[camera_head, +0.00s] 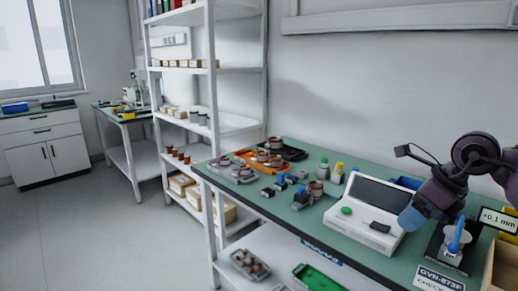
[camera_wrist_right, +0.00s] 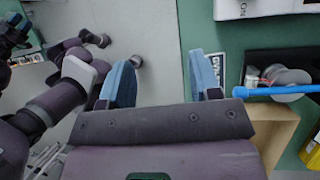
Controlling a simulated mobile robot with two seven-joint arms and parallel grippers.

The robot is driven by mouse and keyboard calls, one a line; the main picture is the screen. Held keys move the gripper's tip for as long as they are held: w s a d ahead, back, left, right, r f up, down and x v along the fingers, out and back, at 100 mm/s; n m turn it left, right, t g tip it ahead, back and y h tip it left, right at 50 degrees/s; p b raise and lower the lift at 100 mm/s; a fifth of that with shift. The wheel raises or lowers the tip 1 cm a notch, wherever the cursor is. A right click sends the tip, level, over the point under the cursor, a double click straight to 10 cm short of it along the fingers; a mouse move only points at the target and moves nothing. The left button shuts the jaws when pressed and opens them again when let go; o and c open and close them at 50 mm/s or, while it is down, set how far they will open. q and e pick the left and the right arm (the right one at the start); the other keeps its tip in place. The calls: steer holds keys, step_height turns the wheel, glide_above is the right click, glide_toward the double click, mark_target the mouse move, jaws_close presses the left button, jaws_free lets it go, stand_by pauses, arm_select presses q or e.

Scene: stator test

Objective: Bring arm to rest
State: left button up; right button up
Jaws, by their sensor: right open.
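My right arm comes in from the right edge in the head view, with its purple links bent over the right end of the green workbench (camera_head: 300,222). My right gripper (camera_head: 410,217) hangs just beside the white tester box (camera_head: 345,225), its blue fingers pointing down and left. In the right wrist view the gripper (camera_wrist_right: 164,78) has its two blue fingers wide apart, with nothing between them but floor and bench edge.
A fixture with a blue-handled part (camera_head: 454,240) stands close to the right gripper, near a small "+0.1 mm" display (camera_head: 498,220) and a cardboard box (camera_head: 503,268). Trays with copper-coloured parts (camera_head: 262,158) lie at the bench's far end. Open floor (camera_head: 100,235) lies left.

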steer(key=w+a+r+m+t+y+p, duration=0.1)
steer(key=a+r+m+t+y, duration=0.25)
steer(key=a+y, duration=0.25)
steer(key=a+r+m+t+y, duration=0.3)
steer(key=a+m+y, duration=0.2)
steer(key=a+y, duration=0.1)
steer(key=s+d+f+m+t+h+p, duration=0.2)
steer(key=s+d+f+m+t+h, duration=0.3)
steer(key=f+m, duration=0.55)
steer(key=s+f+m+t+h+p, duration=0.1)
steer(key=f+m+t+h+p, duration=0.15)
steer(key=f+m+h, duration=0.85)
arm_select(q)
step_height(320, 180, up, 7)
steer(key=t+p, duration=0.1)
steer(key=p, duration=0.1)
steer(key=shift+a, duration=0.15)
arm_select(e)
steer(key=s+f+m+g, duration=0.3)
steer(key=s+f+m, duration=0.3)
steer(key=s, duration=0.7)
steer(key=s+f+m+g, duration=0.2)
steer(key=s+f+m, duration=0.4)
steer(key=s, duration=0.7)
steer(key=shift+s+f+m+g, duration=0.25)
steer(key=shift+f+m+g, duration=0.15)
steer(key=shift+f, duration=0.45)
arm_select(q)
steer(key=shift+w+r, duration=0.1)
steer(key=shift+w, duration=0.05)
